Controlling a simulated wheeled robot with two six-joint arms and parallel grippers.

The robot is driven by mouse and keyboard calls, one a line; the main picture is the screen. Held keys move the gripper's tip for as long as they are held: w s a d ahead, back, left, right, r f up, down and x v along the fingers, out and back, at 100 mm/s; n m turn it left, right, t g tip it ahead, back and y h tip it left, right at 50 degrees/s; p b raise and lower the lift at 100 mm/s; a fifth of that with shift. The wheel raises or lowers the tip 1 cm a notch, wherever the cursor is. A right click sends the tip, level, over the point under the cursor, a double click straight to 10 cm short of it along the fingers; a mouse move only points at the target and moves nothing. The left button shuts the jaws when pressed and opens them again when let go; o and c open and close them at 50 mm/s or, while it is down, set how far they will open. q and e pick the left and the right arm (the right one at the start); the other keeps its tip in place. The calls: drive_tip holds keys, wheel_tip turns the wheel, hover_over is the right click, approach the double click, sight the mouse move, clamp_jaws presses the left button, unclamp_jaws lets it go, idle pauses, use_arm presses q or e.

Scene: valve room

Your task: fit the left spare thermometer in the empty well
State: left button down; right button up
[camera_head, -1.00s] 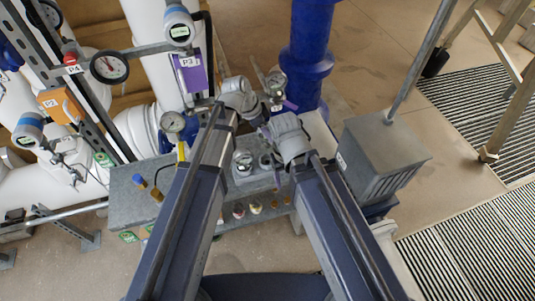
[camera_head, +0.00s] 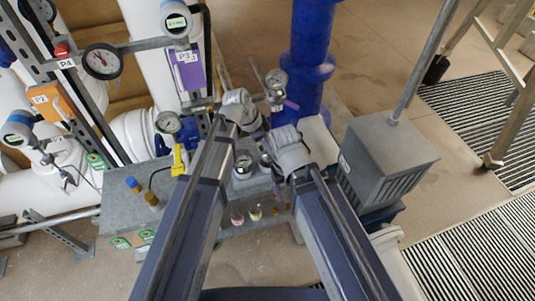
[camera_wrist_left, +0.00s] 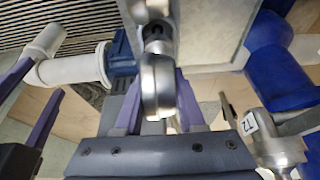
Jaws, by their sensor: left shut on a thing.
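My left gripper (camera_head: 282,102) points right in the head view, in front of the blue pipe. It is shut on a thermometer (camera_head: 276,79), whose round dial faces me. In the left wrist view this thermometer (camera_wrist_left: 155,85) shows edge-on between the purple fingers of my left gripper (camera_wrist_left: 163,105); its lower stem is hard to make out. A steel fitting (camera_wrist_left: 277,148) tagged T2 stands right of the gripper there; I cannot tell whether it is the empty well. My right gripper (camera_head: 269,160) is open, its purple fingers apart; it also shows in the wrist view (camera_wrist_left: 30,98).
Other dials (camera_head: 243,160) sit on the grey bench (camera_head: 125,200), partly behind my arms. The thick blue pipe (camera_head: 310,70) stands behind the held dial. A grey box (camera_head: 385,160) with a pole is at right. Gauges and white pipes crowd the left.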

sight(268, 153)
use_arm(q)
drive_tip(key=shift+f+b, duration=1.6)
drive_tip(key=shift+f, duration=0.4)
drive_tip(key=shift+f, duration=0.1)
drive_tip(key=shift+f+b, duration=0.2)
drive_tip(key=shift+b, duration=0.1)
drive_tip(key=c, duration=0.5)
unclamp_jaws()
drive_tip(key=shift+r, duration=0.1)
drive_tip(key=shift+r, duration=0.1)
drive_tip(key=shift+a+r+p, duration=0.2)
drive_tip(key=shift+r+p, duration=0.45)
drive_tip(key=shift+p, duration=0.15)
drive_tip(key=p+v, duration=0.3)
drive_tip(key=v, duration=0.1)
drive_tip(key=p+v, duration=0.2)
drive_tip(key=shift+s+a+p, duration=0.25)
drive_tip(key=shift+a+p, duration=0.05)
drive_tip(key=shift+a, duration=0.05)
